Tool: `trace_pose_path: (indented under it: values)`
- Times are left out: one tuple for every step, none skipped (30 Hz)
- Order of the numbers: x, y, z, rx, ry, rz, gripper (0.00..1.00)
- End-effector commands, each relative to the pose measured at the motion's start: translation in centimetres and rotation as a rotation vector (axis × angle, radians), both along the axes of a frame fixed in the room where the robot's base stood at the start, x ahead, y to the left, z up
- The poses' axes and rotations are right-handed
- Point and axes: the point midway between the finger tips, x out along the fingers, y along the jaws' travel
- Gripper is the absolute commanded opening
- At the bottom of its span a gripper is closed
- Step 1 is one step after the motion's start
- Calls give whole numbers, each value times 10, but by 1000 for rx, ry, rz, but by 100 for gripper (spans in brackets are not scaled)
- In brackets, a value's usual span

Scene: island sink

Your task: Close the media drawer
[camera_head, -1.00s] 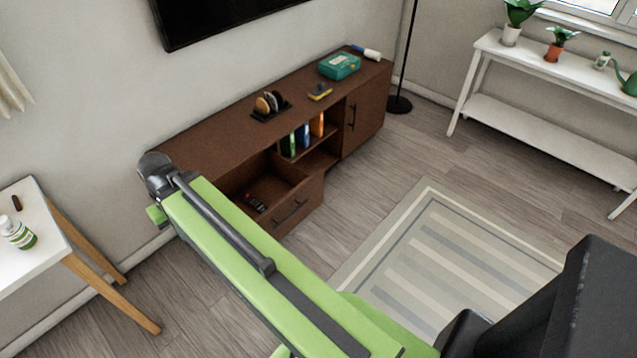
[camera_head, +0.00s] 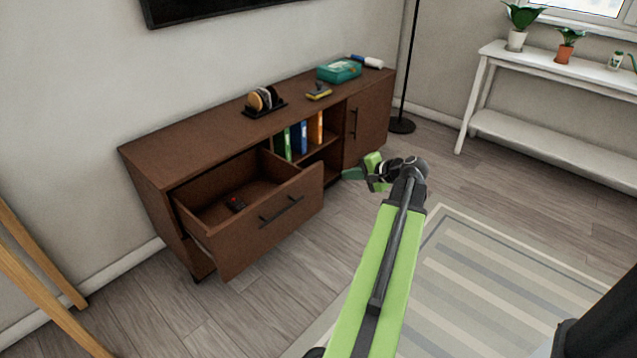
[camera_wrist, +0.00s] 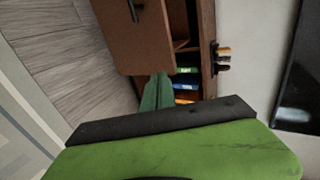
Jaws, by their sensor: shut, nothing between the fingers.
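The media drawer (camera_head: 262,222) is pulled out at the left end of the brown media cabinet (camera_head: 190,142). In the wrist view the green fingers (camera_wrist: 157,92) point toward the cabinet, and the drawer front (camera_wrist: 140,35) shows at the upper left.
Books (camera_head: 303,138) stand in the open shelf beside the drawer. A coaster holder (camera_head: 264,101), a yellow-and-dark item (camera_head: 319,91) and a teal box (camera_head: 339,71) sit on top. A striped rug (camera_head: 480,290) lies at right. Bare floor (camera_head: 290,305) lies before the drawer.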

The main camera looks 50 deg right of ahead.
Motion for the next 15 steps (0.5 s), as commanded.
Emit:
trace_pose_path:
  values:
    - [1, 0, 0, 0, 0, 1, 0]
    - [3, 0, -1, 0, 1, 1, 0]
    - [5, 0, -3, 0, 1, 2, 0]
    - [8, 0, -5, -1, 2, 3, 0]
    - [12, 0, -8, 0, 2, 4, 0]
    - [18, -1, -12, 0, 2, 4, 0]
    - [23, -1, -16, 0, 2, 4, 0]
    - [28, -2, -20, 0, 2, 4, 0]
    - [36, -2, -25, 0, 3, 5, 0]
    - [42, -2, -28, -1, 3, 6, 0]
    - [47, -3, -32, -1, 3, 5, 0]
    - [55, -4, -36, -1, 3, 5, 0]
    - [61, -4, -40, -1, 4, 6, 0]
    - [67, -4, -43, 0, 4, 6, 0]
    - [74, -5, -47, -1, 4, 5, 0]
